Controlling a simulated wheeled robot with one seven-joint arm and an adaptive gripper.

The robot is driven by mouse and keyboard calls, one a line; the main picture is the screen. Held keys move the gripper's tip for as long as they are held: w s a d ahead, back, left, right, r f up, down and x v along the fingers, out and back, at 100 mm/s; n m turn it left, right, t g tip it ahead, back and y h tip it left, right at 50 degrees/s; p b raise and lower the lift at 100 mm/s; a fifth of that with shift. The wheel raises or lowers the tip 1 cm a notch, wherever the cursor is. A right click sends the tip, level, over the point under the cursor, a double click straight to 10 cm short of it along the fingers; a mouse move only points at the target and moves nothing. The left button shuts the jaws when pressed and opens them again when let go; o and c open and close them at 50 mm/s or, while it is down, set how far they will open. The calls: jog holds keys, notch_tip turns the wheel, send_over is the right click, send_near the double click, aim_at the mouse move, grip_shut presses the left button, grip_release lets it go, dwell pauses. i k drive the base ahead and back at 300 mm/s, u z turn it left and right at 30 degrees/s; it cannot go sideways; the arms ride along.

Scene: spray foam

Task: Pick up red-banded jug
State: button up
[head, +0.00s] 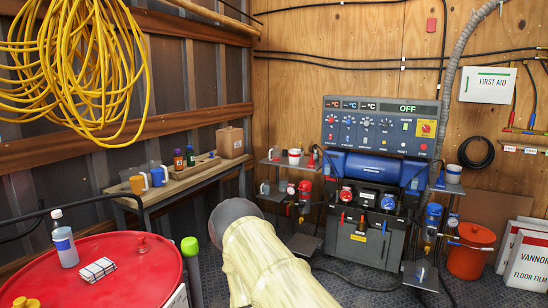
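A small white container with a red band (294,157), which looks like the red-banded jug, stands on the upper left side shelf (277,163) of the spray foam machine. It is small in the head view, and I cannot make out a handle. A grey vessel (273,154) stands just left of it. My arm, in a pale yellow cover, rises from the bottom middle to a grey joint, well in front of and below the shelf. My gripper does not show in the head view.
A red drum (120,262) at the lower left bears a bottle (64,246) and a cloth (97,270). A wooden bench (185,186) along the left wall holds mugs and bottles. Hoses lie on the floor by the machine (365,237). An orange bucket (470,258) stands right.

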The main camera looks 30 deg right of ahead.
aim_at(275, 152)
jog(key=z, duration=0.2)
jog(key=k, duration=0.4)
jog(key=z, duration=0.9)
jog(key=i, duration=1.7)
jog(key=u, duration=0.25)
jog(key=i, duration=1.95)
jog(key=u, duration=0.35)
jog(key=i, duration=1.9)
jog(key=u, duration=0.15)
